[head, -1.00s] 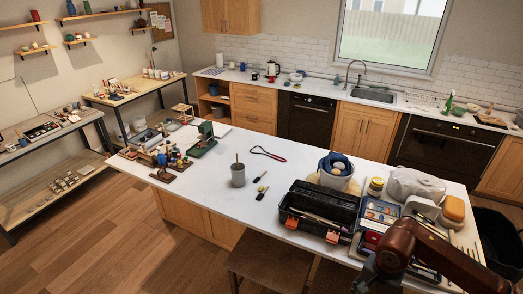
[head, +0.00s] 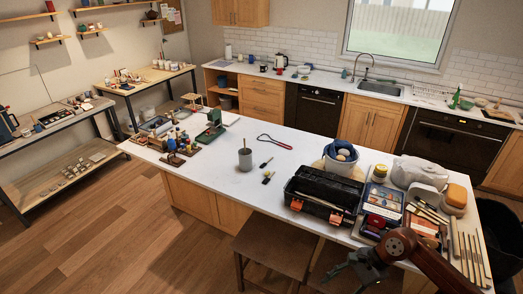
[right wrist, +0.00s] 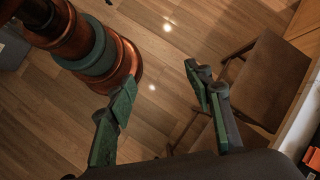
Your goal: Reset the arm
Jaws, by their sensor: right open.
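My right arm comes in at the lower right of the head view. Its right gripper (head: 348,268) is off the near side of the white island counter (head: 215,182), above the floor beside the stools. In the right wrist view the right gripper (right wrist: 160,80) has its two green fingers spread apart with nothing between them, over the wooden floor. My left gripper is not in view.
A black toolbox (head: 322,190), a blue-lined bucket (head: 342,162) and several tools crowd the counter's right part. A grey cup (head: 245,160) stands mid-counter. Stools (head: 275,248) stand along the near side; a stool (right wrist: 262,80) also shows in the wrist view. Floor at left is clear.

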